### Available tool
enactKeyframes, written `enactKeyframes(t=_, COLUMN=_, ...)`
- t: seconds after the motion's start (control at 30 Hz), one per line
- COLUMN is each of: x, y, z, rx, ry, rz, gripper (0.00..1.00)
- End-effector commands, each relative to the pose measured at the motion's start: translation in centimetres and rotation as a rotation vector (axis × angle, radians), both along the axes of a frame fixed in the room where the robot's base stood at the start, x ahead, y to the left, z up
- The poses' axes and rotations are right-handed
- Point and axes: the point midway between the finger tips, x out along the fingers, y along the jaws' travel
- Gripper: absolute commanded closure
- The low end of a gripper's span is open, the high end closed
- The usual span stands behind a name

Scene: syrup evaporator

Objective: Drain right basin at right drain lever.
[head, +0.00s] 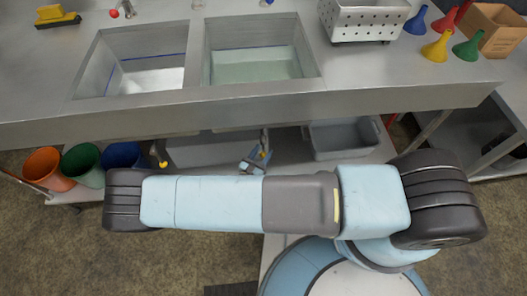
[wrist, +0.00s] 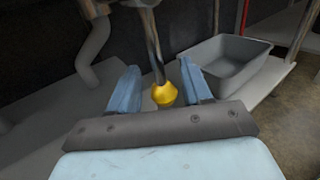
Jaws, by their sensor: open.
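The right basin (head: 252,66) in the steel counter holds pale green liquid. The left basin (head: 146,76) beside it shows a pale bottom and a blue line on its walls. Below the counter's front edge, my gripper (head: 257,160) is at the right drain lever. In the wrist view, that lever is a dark metal rod with a yellow knob (wrist: 163,95). The knob sits between the two blue fingers of my open gripper (wrist: 161,82), with a visible gap on each side. The left drain lever's yellow knob (head: 162,163) shows farther left under the counter.
A grey tub (head: 343,141) stands on the lower shelf to the right; it also shows in the wrist view (wrist: 222,68). Orange, green and blue buckets (head: 82,163) stand at the left. A grey bent pipe (wrist: 92,48) hangs left of the lever.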

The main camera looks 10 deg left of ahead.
Motion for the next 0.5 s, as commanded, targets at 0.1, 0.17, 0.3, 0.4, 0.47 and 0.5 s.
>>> enactKeyframes(t=0.1, x=0.62, y=-0.29, z=-0.04, rx=-0.001, ry=0.001, rz=-0.001, gripper=0.51)
enactKeyframes(t=0.17, x=0.76, y=-0.33, z=-0.05, rx=-0.001, ry=0.001, rz=0.000, gripper=0.51)
enactKeyframes(t=0.3, x=0.85, y=-0.35, z=-0.04, rx=-0.001, ry=0.001, rz=0.000, gripper=0.51)
enactKeyframes(t=0.4, x=0.84, y=-0.35, z=-0.03, rx=-0.001, ry=0.001, rz=0.000, gripper=0.51)
enactKeyframes(t=0.47, x=0.83, y=-0.35, z=-0.03, rx=-0.001, ry=0.001, rz=0.000, gripper=0.54)
enactKeyframes(t=0.5, x=0.83, y=-0.34, z=-0.03, rx=-0.001, ry=0.001, rz=0.000, gripper=0.58)
